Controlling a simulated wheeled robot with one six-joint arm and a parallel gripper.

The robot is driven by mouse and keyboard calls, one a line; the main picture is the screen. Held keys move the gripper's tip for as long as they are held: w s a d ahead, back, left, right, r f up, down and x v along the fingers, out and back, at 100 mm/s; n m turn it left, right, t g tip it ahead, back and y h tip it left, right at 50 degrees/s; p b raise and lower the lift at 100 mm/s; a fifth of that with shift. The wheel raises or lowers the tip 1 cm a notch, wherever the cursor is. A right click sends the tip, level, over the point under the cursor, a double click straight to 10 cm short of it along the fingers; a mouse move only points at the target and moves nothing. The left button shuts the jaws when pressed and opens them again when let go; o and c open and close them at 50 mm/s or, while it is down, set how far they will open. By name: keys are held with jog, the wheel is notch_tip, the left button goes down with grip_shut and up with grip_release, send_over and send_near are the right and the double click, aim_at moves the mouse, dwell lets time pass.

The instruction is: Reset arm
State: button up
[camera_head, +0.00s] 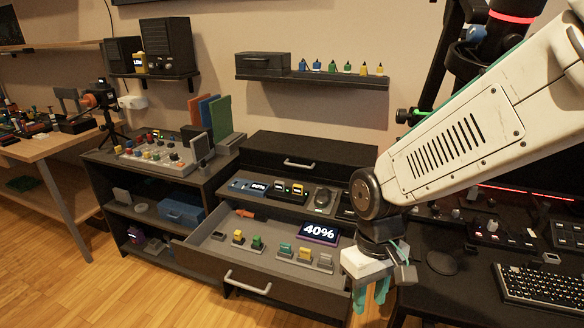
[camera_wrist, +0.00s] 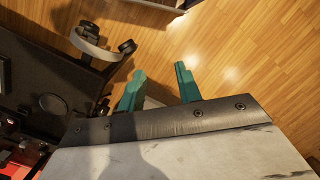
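My arm reaches in from the right in the head view, and my gripper (camera_head: 371,293) hangs downward at its end. It is beside the right end of the open drawer (camera_head: 205,262) and left of the black desk. In the wrist view my gripper's two teal fingers (camera_wrist: 160,88) stand apart, with wooden floor and a pale patch showing between them. Nothing is held. The drawer holds several small coloured pieces and a display reading 40% (camera_head: 319,233).
The desk at the right carries a keyboard (camera_head: 540,288) and control panels. A headphone-like object (camera_wrist: 100,45) is near my fingers in the wrist view. Open wooden floor (camera_head: 120,285) lies at the front left.

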jog(key=s+d+r+m+t, duration=0.1)
jog(key=s+d+r+m, duration=0.1)
jog(key=s+d+r, duration=0.3)
jog(key=s+d+r+m+t, duration=0.2)
jog(key=s+d+r+m, duration=0.1)
jog(key=s+d+r, duration=0.2)
notch_tip(320, 180, up, 5)
jog(key=shift+d+f, duration=0.15)
jog(key=shift+d, duration=1.1)
jog(key=shift+d, duration=0.1)
